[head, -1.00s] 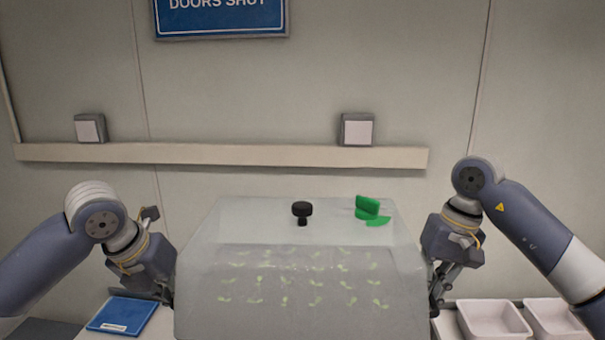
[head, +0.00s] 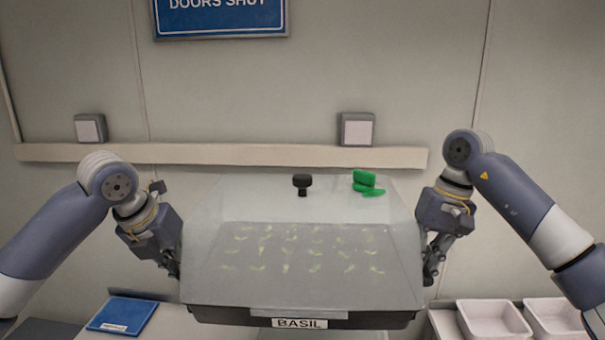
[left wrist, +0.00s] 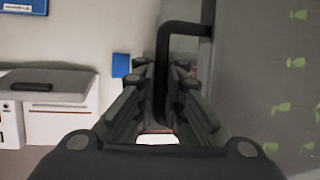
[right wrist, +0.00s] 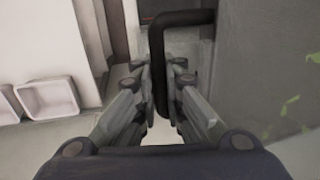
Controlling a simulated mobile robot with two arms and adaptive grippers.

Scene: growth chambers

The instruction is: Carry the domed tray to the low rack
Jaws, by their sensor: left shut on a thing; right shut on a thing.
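The domed tray is a clear, cloudy dome (head: 300,240) over a black tray (head: 220,315) with a BASIL label (head: 299,323) on its front. Rows of small green seedlings show through the dome. A black knob (head: 302,184) and a green piece (head: 367,184) are on top. My left gripper (head: 174,268) is shut on the black handle (left wrist: 163,80) at the tray's left side. My right gripper (head: 430,268) is shut on the black handle (right wrist: 158,70) at the right side. The tray is held level above the bench. I cannot make out the low rack.
A blue flat item (head: 123,315) lies on the bench at the left. White bins (head: 492,320) stand at the right. A wall rail (head: 220,154) runs behind the tray. A white box-like unit (left wrist: 60,115) shows in the left wrist view.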

